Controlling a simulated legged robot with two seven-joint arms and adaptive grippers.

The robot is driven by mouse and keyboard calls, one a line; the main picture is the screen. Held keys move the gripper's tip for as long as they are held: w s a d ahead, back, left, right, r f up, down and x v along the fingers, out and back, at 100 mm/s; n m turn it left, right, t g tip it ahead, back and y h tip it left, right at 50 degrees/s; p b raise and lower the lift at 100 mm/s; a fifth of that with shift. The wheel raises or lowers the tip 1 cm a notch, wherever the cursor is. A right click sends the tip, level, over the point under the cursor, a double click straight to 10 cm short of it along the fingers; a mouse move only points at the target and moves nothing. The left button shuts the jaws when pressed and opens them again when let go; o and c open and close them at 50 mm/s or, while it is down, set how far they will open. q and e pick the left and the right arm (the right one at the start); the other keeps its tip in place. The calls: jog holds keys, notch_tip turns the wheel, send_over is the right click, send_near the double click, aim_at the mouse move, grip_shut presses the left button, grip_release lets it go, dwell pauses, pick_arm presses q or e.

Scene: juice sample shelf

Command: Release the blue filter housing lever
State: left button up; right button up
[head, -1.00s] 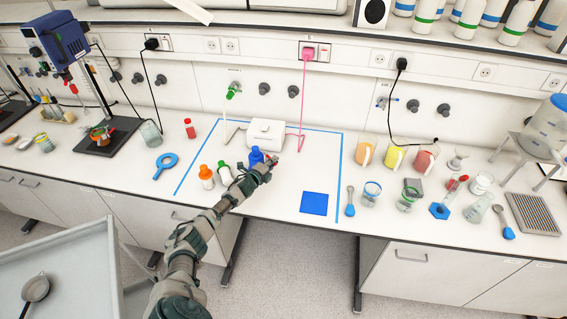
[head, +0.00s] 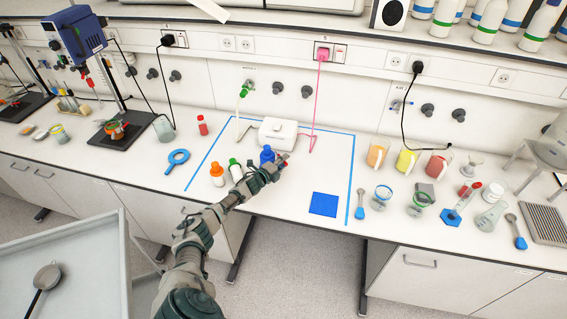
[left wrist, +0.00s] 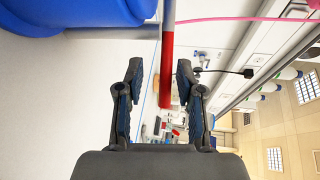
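The blue filter housing (head: 267,154) stands upright on the bench, right of an orange one (head: 217,172) and a green one (head: 235,168). Its lower part is partly hidden by my left arm. In the left wrist view the blue housing (left wrist: 75,14) fills the upper left. A grey lever with a red end (left wrist: 166,70) shows there between the fingers of my left gripper (left wrist: 158,85). The fingers are apart, with gaps to the lever on both sides. In the head view the left gripper (head: 280,164) is just right of the housing. My right gripper is not in view.
A white device (head: 278,132) with a pink cable stands behind the housings. A blue square (head: 324,204) lies at the right inside the blue tape outline. Coloured jugs (head: 407,160) and glassware stand further right. The bench between the blue square and housings is clear.

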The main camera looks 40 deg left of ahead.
pick_arm(q)
jog(key=s+r, duration=0.2)
jog(key=s, duration=0.9)
jog(key=shift+s, duration=0.4)
